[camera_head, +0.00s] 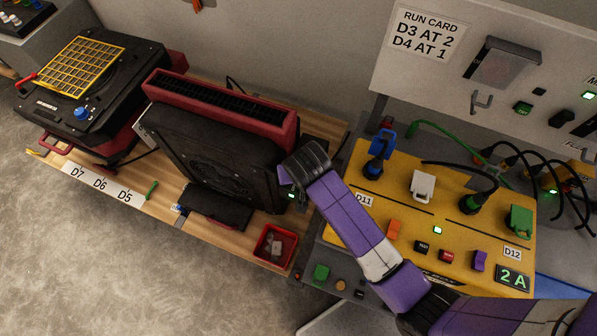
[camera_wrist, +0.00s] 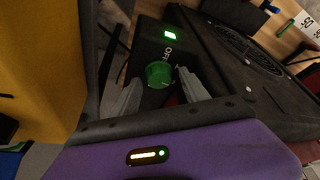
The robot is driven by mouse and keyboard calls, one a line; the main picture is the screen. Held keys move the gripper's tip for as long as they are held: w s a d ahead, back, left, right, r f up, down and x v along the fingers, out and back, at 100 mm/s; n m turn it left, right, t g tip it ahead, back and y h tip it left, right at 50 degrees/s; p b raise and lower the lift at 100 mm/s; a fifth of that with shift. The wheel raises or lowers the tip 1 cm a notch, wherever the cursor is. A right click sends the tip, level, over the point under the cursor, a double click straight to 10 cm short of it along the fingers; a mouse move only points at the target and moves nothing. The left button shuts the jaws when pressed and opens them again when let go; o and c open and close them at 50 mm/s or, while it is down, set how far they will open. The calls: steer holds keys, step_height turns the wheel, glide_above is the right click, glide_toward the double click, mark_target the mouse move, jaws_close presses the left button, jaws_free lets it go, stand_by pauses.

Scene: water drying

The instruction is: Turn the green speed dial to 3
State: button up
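The green speed dial (camera_wrist: 158,74) is a round knob on a dark panel in the wrist view, below the word OFF and a small lit green display (camera_wrist: 170,36). Its pointer setting is too small to read. My gripper (camera_wrist: 158,80) is open, with one grey finger on each side of the dial. The fingers look apart from the knob. In the head view, the dial and my fingers are hidden by my purple arm at the right end of the black dryer unit (camera_head: 215,160), where a small green light (camera_head: 291,196) shows.
A red bin (camera_head: 275,246) sits below the unit. A yellow panel (camera_head: 345,215) with plugs and switches stands close to the right of my arm. A run card (camera_head: 424,30) reads D3 AT 2, D4 AT 1. Another machine with a yellow grid (camera_head: 80,65) stands left.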

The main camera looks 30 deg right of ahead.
stand_by(0.3)
steer(key=v, duration=0.7)
steer(key=shift+s+r+b, duration=0.2)
steer(key=shift+r+b, duration=0.15)
steer(key=shift+b, duration=0.1)
steer(key=shift+w, duration=0.1)
steer(key=shift+c, duration=0.2)
